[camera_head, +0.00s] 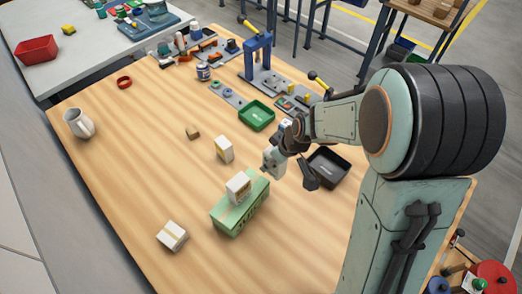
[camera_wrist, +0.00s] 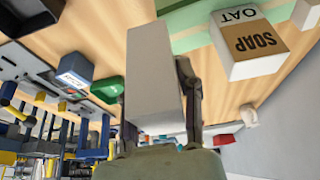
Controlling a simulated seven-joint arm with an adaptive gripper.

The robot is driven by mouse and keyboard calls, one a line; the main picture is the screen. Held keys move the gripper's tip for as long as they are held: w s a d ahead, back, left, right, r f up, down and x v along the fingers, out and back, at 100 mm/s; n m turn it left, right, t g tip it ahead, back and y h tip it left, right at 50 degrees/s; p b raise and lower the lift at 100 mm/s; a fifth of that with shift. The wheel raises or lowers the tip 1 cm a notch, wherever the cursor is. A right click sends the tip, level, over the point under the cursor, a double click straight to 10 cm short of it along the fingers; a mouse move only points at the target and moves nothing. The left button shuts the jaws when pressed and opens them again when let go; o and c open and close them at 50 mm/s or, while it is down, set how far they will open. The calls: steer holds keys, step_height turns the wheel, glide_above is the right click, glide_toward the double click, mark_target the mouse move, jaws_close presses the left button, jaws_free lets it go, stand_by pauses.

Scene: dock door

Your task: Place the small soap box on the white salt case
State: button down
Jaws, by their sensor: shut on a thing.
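My gripper (camera_head: 288,157) is raised over the table, right of the green case. It is shut on a plain pale box (camera_wrist: 153,75), whose blank face fills the middle of the wrist view; no label shows on it. The held box also shows in the head view (camera_head: 272,160). A white box (camera_head: 238,188) rests on top of a green case (camera_head: 227,218) with dark lettering too small to read. A white and tan box marked SOAP OAT (camera_wrist: 252,43) shows at the wrist view's upper right, apart from my gripper. I cannot make out a white case marked salt.
White boxes stand behind the case (camera_head: 224,149) and lie at its front left (camera_head: 172,236). A green bin (camera_head: 257,116) and a black tray (camera_head: 327,167) are near my gripper. A small brown block (camera_head: 192,132) and a pitcher (camera_head: 79,124) stand left. The table's left middle is mostly clear.

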steer(key=shift+s+d+r, duration=0.15)
steer(key=shift+s+r, duration=0.2)
steer(key=shift+s, duration=0.25)
step_height(320, 180, up, 10)
steer(key=shift+f, duration=0.25)
steer(key=s+a+n+g, duration=0.3)
steer(key=s+a+n, duration=0.4)
steer(key=s, duration=0.3)
steer(key=s+a+n+g, duration=0.2)
steer(key=s+a+n, duration=0.45)
steer(key=s, duration=0.35)
glide_above(161, 237)
steer(key=d, duration=0.2)
steer(key=shift+y, duration=0.4)
steer(key=f, duration=1.4)
steer(key=shift+w+a+f, duration=0.2)
steer(key=shift+f, duration=0.05)
steer(key=shift+w+a+f, duration=0.1)
steer(key=shift+a+f, duration=0.05)
steer(key=shift+f, duration=1.55)
